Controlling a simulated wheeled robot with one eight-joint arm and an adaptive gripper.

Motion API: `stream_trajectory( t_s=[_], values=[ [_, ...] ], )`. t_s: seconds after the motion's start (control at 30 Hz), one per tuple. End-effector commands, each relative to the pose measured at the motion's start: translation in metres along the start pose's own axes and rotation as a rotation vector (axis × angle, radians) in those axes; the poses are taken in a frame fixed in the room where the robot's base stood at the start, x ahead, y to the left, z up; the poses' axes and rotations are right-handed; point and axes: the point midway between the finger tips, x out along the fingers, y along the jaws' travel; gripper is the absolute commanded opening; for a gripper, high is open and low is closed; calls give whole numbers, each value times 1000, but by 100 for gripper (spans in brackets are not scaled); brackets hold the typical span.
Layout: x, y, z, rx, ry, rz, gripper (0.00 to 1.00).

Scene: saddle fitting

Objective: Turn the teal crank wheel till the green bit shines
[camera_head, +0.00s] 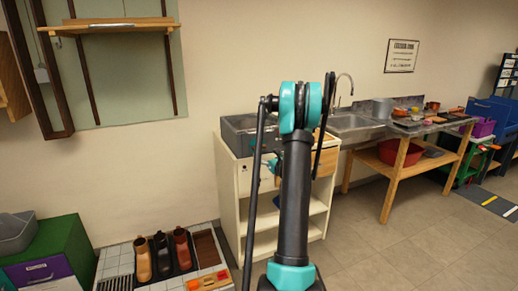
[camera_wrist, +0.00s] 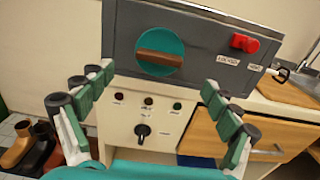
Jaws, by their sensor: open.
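The teal crank wheel (camera_wrist: 178,43) is a round disc with a brown bar handle (camera_wrist: 158,60) across it, lying roughly level. It sits on the front of a grey box (camera_wrist: 215,62). Below, a cream panel carries a dark red lamp (camera_wrist: 118,97), a brownish lamp (camera_wrist: 149,101) and a green lamp (camera_wrist: 178,106); the green one looks dark. My gripper (camera_wrist: 158,79) is open and empty, its fingers spread wide to either side, with the wheel ahead and apart from them. In the head view the grey box (camera_head: 236,127) stands partly behind my arm.
A red piece (camera_wrist: 245,43) sits on the box, right of the wheel. A black knob (camera_wrist: 142,131) is below the lamps. A wooden door (camera_wrist: 222,130) with a handle is at right. In the head view, boots (camera_head: 161,254) stand at lower left and a sink (camera_head: 352,123) at right.

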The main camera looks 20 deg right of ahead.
Motion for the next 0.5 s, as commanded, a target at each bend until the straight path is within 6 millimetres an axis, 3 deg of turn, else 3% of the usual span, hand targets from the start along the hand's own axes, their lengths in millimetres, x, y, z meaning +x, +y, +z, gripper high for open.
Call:
stream_trajectory(
  t_s=[0.3,0.5],
  values=[
    [62,1,0,-1,0,2,90],
    [86,0,0,-1,0,0,90]
  ],
)
